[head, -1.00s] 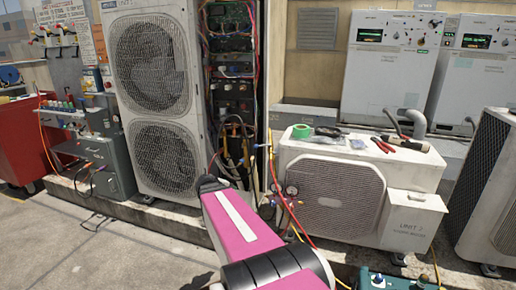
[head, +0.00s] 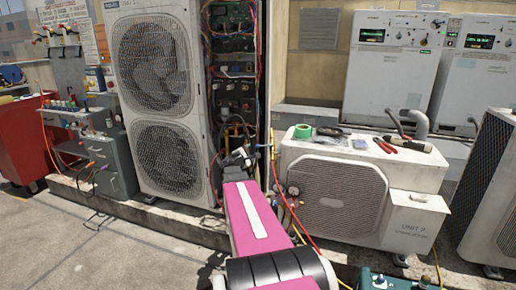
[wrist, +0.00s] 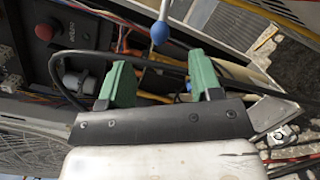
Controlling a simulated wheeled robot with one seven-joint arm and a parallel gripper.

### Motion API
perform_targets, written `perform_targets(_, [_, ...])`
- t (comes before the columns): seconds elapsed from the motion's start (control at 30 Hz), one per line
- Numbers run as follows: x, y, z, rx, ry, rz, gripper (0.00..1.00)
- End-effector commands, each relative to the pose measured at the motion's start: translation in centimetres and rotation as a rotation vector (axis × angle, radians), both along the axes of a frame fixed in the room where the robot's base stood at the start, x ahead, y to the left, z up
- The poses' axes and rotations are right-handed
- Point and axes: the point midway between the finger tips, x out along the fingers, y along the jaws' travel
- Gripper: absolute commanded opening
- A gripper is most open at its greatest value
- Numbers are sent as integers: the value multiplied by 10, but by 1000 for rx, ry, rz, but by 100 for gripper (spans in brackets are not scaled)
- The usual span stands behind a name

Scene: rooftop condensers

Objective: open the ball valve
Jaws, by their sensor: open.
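In the wrist view, a blue ball (wrist: 160,33) on a thin metal stem lies just beyond my fingertips, near the top centre. It looks like the end of the ball valve's handle; the valve body cannot be made out. My gripper (wrist: 160,78) has two green fingers spread apart with nothing solid gripped between them. The blue ball is ahead of the gap and not touching the fingers. A black cable (wrist: 140,52) runs across near the fingers. In the head view, my gripper (head: 240,158) is small and partly hidden, beside the open electrical cabinet's lower right.
The open cabinet (head: 231,75) holds wires and modules. The wrist view shows a red button (wrist: 44,32) left of the fingers. A condenser (head: 335,198) with tools on top stands right. Coloured hoses (head: 292,213) hang between the cabinet and this condenser.

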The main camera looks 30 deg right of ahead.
Motion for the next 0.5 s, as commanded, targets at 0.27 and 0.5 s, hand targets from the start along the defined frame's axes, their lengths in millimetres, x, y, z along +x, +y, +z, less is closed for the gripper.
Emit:
perform_targets(0.27, [27, -44, -1, 1, -1, -1, 59])
perform_targets(0.5, [41, -70, -1, 1, -1, -1, 59])
